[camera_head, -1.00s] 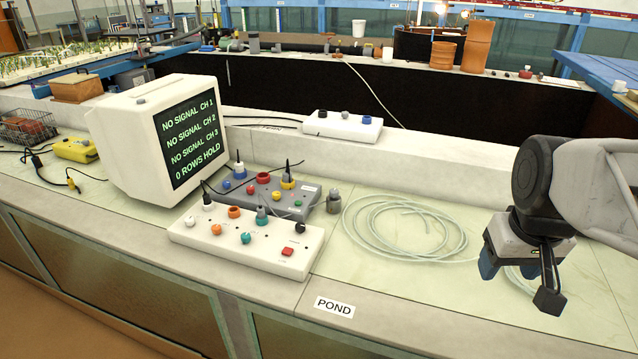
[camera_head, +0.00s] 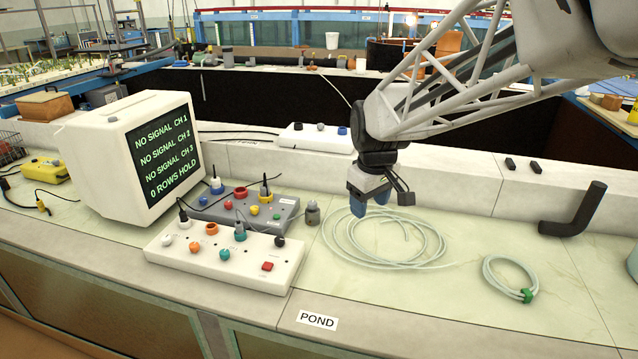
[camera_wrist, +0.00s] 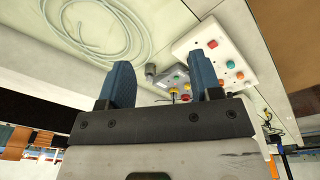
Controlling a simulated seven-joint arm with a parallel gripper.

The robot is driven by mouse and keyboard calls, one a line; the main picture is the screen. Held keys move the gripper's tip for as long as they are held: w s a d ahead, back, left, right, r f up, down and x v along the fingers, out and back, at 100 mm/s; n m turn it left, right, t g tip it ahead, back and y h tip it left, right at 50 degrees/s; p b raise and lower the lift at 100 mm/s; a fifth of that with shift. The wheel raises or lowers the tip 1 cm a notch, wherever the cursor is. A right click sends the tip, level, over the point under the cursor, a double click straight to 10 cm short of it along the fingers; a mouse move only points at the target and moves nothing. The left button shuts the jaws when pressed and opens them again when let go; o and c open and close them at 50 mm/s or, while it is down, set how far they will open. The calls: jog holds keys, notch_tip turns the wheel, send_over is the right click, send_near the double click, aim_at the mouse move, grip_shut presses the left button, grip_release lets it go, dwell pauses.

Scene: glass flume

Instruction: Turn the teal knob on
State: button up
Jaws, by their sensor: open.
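A round teal knob (camera_head: 225,254) sits on the front part of a white panel box (camera_head: 175,254), near an orange knob. A second teal piece (camera_head: 239,232) on the same box has a grey plug in it. In the wrist view the white box (camera_wrist: 252,52) is at the upper right, with a teal round part (camera_wrist: 240,76) on it. My gripper (camera_head: 371,201) is open and empty, with blue fingers pointing down over the coiled hose, to the right of the box. It is apart from the knob. Its fingers also show in the wrist view (camera_wrist: 162,75).
A grey control box (camera_head: 285,222) with knobs and upright plugs stands behind the white box. A monitor (camera_head: 140,185) stands at the left. A grey fitting (camera_head: 313,214) and the hose coil (camera_head: 430,255) lie to the right. A black bent bar (camera_head: 580,212) lies farther right.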

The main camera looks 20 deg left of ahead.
jog(key=w+a+f+n, duration=0.2)
jog(key=a, duration=0.4)
jog(key=w+a+f+n, duration=0.1)
jog(key=w+a+f, duration=0.15)
jog(key=a, duration=0.35)
jog(key=n+g, duration=0.1)
jog(key=n, duration=0.7)
send_over(224, 252)
jog(key=shift+h, duration=0.3)
notch_tip(224, 252, down, 16)
jog(key=shift+w+r, duration=0.1)
jog(key=shift+w, duration=0.05)
jog(key=shift+a, duration=0.1)
jog(key=shift+f, duration=0.25)
jog(key=shift+f, duration=3.8)
jog(key=c, duration=0.9)
